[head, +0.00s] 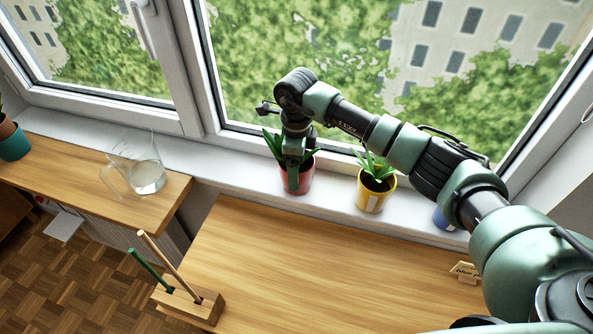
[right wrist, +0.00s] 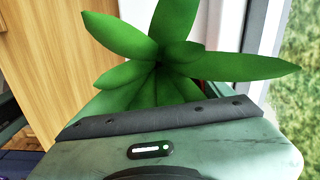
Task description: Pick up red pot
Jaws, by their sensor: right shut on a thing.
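The red pot (head: 305,182) with a green spiky plant stands on the white window sill in the head view. My right gripper (head: 292,178) reaches down over it from above, shut on the pot. The gripper body hides the middle of the pot. In the right wrist view the plant's green leaves (right wrist: 160,60) spread just beyond the gripper body, and the pot is almost fully hidden. I cannot tell any gap between pot and sill. My left gripper is not in view.
A yellow pot (head: 371,196) with a plant stands right of the red pot, and a blue pot (head: 442,219) is partly behind my arm. A glass pitcher (head: 146,176) stands on the left wooden surface. A wooden holder with sticks (head: 188,301) sits on the table (head: 320,265), mostly clear.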

